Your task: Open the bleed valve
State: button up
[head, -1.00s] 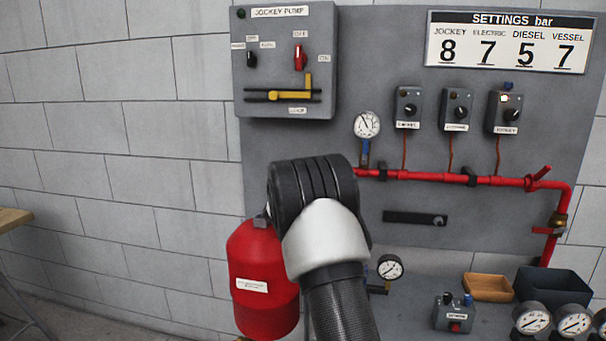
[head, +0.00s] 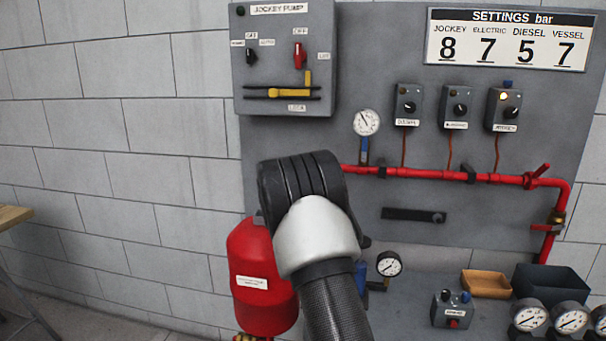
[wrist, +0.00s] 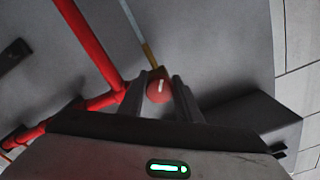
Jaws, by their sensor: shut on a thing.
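A round red knob with a white mark (wrist: 159,88) sits at the end of a thin brass-coloured tube, on the grey panel in the wrist view. It appears to be the bleed valve's knob. My gripper (wrist: 159,93) has one dark finger on each side of the knob and is shut on it. In the head view my own wrist and forearm hide the fingers and the knob. The hidden spot lies on the panel's left part, above and beside the red vessel (head: 262,275).
A red pipe (wrist: 92,45) runs close beside the fingers in the wrist view. The jockey pump box (head: 285,60) juts out above my wrist. A pressure gauge (head: 366,122) stands just right of it. Lower right are another gauge (head: 389,263) and trays (head: 487,284).

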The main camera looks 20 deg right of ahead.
jog(key=o, duration=1)
jog(key=v, duration=1.7)
jog(key=shift+s+a, duration=0.2)
